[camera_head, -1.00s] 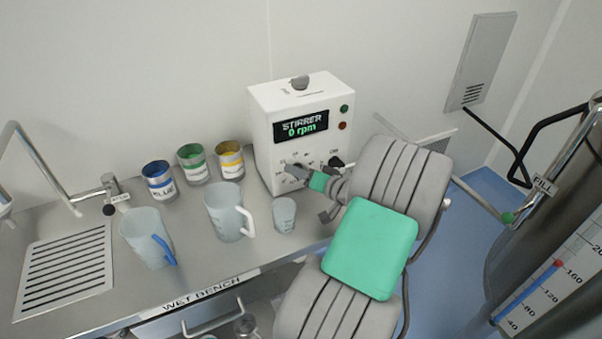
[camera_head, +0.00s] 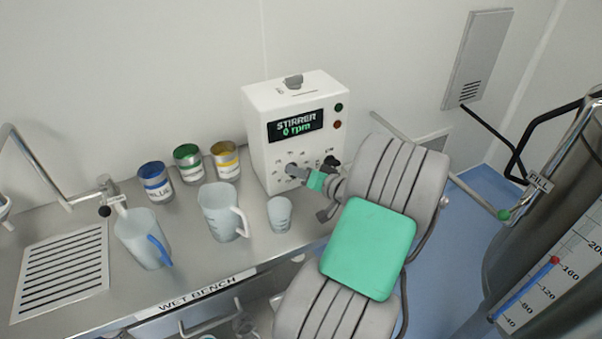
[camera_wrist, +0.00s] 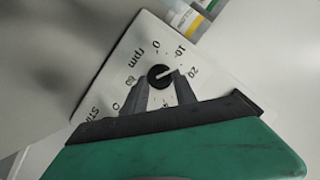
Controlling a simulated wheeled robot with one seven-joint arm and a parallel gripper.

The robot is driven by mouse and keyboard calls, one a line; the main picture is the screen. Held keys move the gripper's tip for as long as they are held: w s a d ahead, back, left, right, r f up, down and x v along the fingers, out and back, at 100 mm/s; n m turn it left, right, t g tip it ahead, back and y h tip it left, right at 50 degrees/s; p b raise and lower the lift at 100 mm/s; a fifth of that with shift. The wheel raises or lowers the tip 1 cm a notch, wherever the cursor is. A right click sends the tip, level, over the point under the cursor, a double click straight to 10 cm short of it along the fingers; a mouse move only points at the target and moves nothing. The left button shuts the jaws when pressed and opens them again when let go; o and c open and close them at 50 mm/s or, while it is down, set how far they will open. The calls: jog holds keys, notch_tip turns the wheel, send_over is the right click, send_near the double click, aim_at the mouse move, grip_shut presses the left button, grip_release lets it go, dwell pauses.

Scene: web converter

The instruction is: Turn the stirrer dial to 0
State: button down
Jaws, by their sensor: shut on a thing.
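The white stirrer box (camera_head: 262,150) stands on the bench, and its green display (camera_head: 295,126) reads 0 rpm. My gripper (camera_head: 294,171) reaches its front from the right, mostly covering the dial in the head view. In the wrist view, the round black stirrer dial (camera_wrist: 160,76) sits on the white face, with 0, 10 and 20 printed around it. My gripper's two grey fingers (camera_wrist: 166,88) are shut on the dial. Its white pointer line seems to point between 10 and 20, though it is small.
A second black knob (camera_head: 331,163) is close to the right of my gripper. A small beaker (camera_head: 280,214), a larger jug (camera_head: 219,208), another jug with a blue handle (camera_head: 141,238) and blue, green and yellow cans (camera_head: 189,163) stand left on the wet bench (camera_head: 130,290).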

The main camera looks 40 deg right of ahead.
jog(key=shift+a+f, duration=0.15)
jog(key=shift+a, duration=0.05)
jog(key=n+b, duration=0.1)
jog(key=b, duration=0.1)
jog(key=n+g+h+b, duration=0.1)
jog(key=b, duration=0.1)
jog(key=shift+w+a+f+n, duration=0.1)
jog(key=shift+a+f+n, duration=0.1)
jog(key=shift+n, duration=0.2)
jog(key=n+h+b, duration=0.1)
jog(key=b, duration=0.3)
jog(key=shift+a+f+n+h, duration=0.1)
jog(key=shift+a+n+h, duration=0.05)
jog(key=shift+n+h, duration=0.2)
jog(key=n+h+b, duration=0.1)
jog(key=b, duration=0.2)
jog(key=n+g+h+b, duration=0.1)
jog(key=n+b, duration=0.1)
jog(key=b, duration=0.1)
jog(key=shift+w+a+f+b, duration=0.1)
jog(key=shift+a+b, duration=0.05)
jog(key=shift+b, duration=0.15)
jog(key=n+b, duration=0.1)
jog(key=b, duration=0.1)
jog(key=shift+h+b, duration=0.35)
jog(key=shift+b, duration=0.05)
jog(key=shift+r, duration=0.25)
